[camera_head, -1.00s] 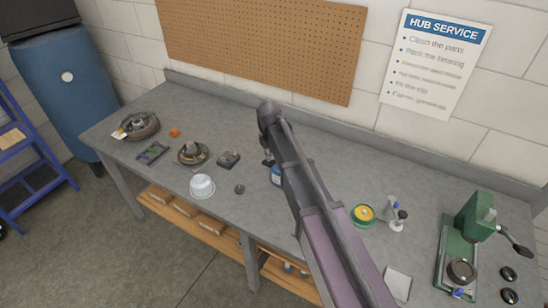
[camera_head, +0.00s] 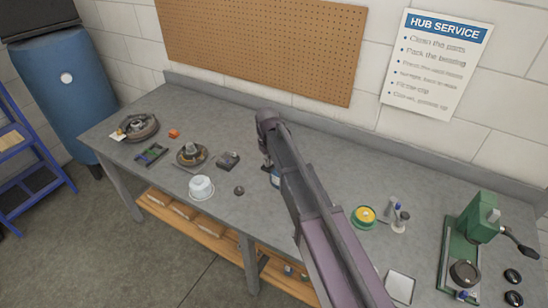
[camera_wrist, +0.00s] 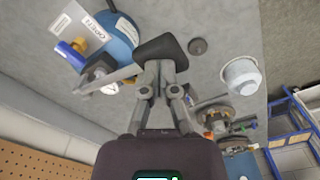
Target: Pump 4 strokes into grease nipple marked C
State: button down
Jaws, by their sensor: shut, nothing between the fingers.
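My gripper (camera_wrist: 160,50) is shut and empty, its dark fingertips together above the grey bench in the wrist view. In the head view my arm hides most of it. A blue rounded object with a pale label (camera_wrist: 118,38) lies to the left of the fingertips in the wrist view; part of it shows beside my arm in the head view (camera_head: 275,180). No grease nipple or letter C can be made out in either view. A hub-like part on a tray (camera_head: 190,153) and a larger round dark part (camera_head: 138,127) sit on the bench's left side.
A white tub (camera_head: 201,188) and a small dark disc (camera_head: 239,190) are near the bench's front edge. A yellow-topped tin (camera_head: 364,215) and a green press (camera_head: 478,225) stand to the right. Bare bench (camera_head: 325,145) lies behind my arm.

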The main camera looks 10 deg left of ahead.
jog(key=shift+s+f+b, duration=0.2)
jog(key=shift+f+b, duration=0.8)
jog(key=shift+f, duration=0.1)
